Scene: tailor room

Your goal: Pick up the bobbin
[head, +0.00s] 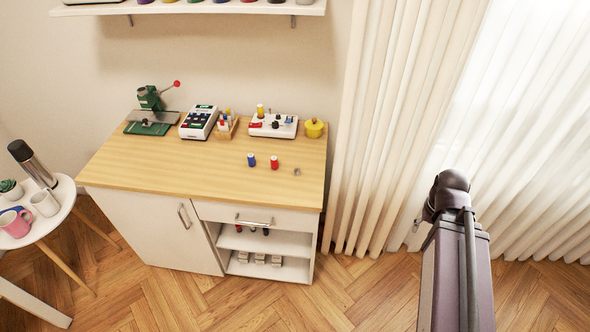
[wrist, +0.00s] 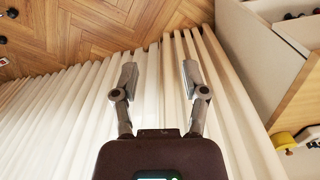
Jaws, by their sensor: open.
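A small grey piece, which looks like the bobbin (head: 297,171), lies near the right end of the wooden worktop (head: 215,180) in the head view. It is too small there to make out its details. A red spool (head: 274,162) and a blue spool (head: 251,160) stand to its left. My gripper (wrist: 159,76) is open and empty in the wrist view, with the pale curtain behind its fingers. The bobbin cannot be made out in the wrist view. In the head view my arm is at the right, away from the worktop.
The curtain (head: 395,120) hangs right beside the worktop. The worktop's front is clear. A round side table (head: 52,218) stands at left.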

